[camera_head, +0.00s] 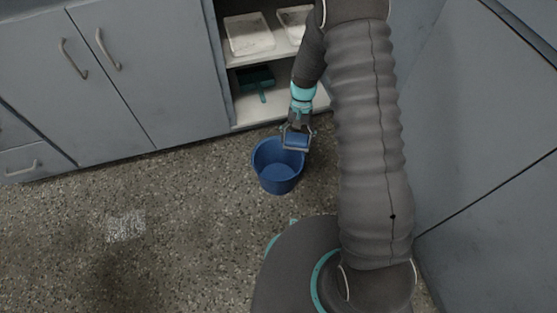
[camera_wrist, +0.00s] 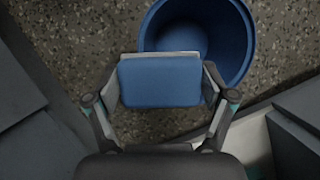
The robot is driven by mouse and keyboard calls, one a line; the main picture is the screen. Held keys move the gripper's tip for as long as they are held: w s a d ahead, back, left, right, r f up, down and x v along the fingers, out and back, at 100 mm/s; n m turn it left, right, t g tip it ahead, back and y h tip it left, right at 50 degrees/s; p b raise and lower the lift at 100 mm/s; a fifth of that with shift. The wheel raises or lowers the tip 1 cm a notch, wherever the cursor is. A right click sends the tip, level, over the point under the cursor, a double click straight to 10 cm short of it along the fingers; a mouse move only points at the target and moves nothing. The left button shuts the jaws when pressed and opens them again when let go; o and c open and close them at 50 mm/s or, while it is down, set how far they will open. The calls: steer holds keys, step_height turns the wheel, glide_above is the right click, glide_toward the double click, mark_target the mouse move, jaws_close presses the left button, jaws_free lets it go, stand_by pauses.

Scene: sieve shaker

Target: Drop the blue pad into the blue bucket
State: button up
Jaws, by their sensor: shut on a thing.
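The blue pad (camera_wrist: 160,82) is a small rounded block with a pale grey edge. My gripper (camera_head: 297,135) is shut on it, one finger at each side, as the wrist view (camera_wrist: 160,88) shows. The pad also shows in the head view (camera_head: 297,139). The blue bucket (camera_head: 263,172) stands upright on the floor, open at the top; I see no contents in the visible part. My gripper and the pad are above the bucket's upper right rim in the head view. In the wrist view the bucket (camera_wrist: 238,62) lies beyond the pad, which covers part of its near rim.
An open cupboard (camera_head: 283,108) behind the bucket holds white trays (camera_head: 249,35) on a shelf and a teal dustpan-like tool (camera_head: 257,80) below. Closed grey cabinets (camera_head: 150,80) stand left and right. The speckled floor (camera_head: 190,220) left of the bucket is clear.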

steer(key=shift+m, duration=0.5)
steer(key=a, duration=0.1)
steer(key=s+a, duration=0.1)
steer(key=a, duration=0.1)
steer(key=a+f+p, duration=0.1)
steer(key=shift+s+a+f, duration=0.1)
steer(key=shift+s+a, duration=0.15)
steer(key=shift+s, duration=0.05)
step_height(320, 180, down, 6)
steer(key=b, duration=0.3)
steer(key=o, duration=1)
steer(key=shift+c, duration=0.2)
steer(key=v, duration=1.2)
steer(key=shift+d, duration=0.15)
